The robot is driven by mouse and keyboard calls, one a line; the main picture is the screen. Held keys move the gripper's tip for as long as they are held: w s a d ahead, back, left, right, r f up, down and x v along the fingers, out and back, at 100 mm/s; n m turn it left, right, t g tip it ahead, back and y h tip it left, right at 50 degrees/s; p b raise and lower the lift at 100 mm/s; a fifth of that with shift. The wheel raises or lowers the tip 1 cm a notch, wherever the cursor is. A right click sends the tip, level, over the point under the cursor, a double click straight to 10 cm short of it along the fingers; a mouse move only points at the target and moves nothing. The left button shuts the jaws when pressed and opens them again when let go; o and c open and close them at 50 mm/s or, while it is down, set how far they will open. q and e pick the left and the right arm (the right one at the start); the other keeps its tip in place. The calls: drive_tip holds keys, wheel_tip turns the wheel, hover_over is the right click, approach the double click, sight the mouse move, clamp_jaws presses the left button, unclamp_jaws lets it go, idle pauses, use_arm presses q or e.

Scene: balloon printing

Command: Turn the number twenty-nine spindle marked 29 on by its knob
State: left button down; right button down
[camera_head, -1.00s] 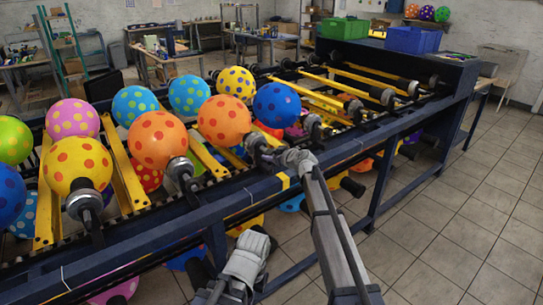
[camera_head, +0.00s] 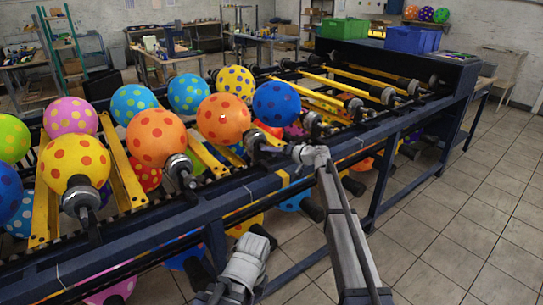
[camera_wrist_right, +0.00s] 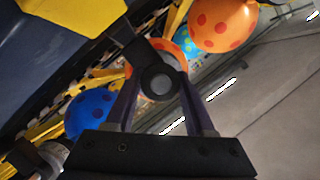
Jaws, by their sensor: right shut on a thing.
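A row of spindles with black-and-grey hubs holds polka-dot balloons along the rack. The markings are too small to read, so I cannot confirm number 29. My right gripper (camera_head: 283,149) comes in from the right at the spindle of the orange balloon (camera_head: 223,119). In the right wrist view its two fingers (camera_wrist_right: 158,98) are shut on the round black knob (camera_wrist_right: 159,83) at that spindle's end. The gripper partly covers the spindle in the head view. A pale grey part of my left arm shows low in the head view, but no left fingers can be made out.
A blue balloon (camera_head: 277,103) is right of the gripped spindle, and another orange balloon (camera_head: 156,137) is on its left. The dark blue rack rail (camera_head: 215,208) runs in front. Green (camera_head: 344,31) and blue bins stand at the back. The tiled floor at right is clear.

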drive_tip(key=m+y+b, duration=0.1)
drive_tip(key=m+b, duration=0.1)
drive_tip(key=m, duration=0.1)
drive_tip(key=shift+f+y, duration=0.25)
drive_tip(key=shift+y, duration=0.15)
drive_tip(key=shift+r+m+y+b, duration=0.1)
drive_tip(key=shift+m+y+b, duration=0.4)
drive_tip(key=shift+m+b, duration=0.55)
drive_tip(key=shift+c, duration=1.3)
unclamp_jaws()
drive_tip(key=shift+d+r, duration=0.1)
drive_tip(key=shift+d, duration=0.05)
drive_tip(key=v, duration=0.7)
drive_tip(key=shift+s+d+p, duration=0.2)
drive_tip(key=shift+d+p, duration=0.05)
drive_tip(key=shift+p, duration=0.05)
drive_tip(key=shift+m, duration=0.25)
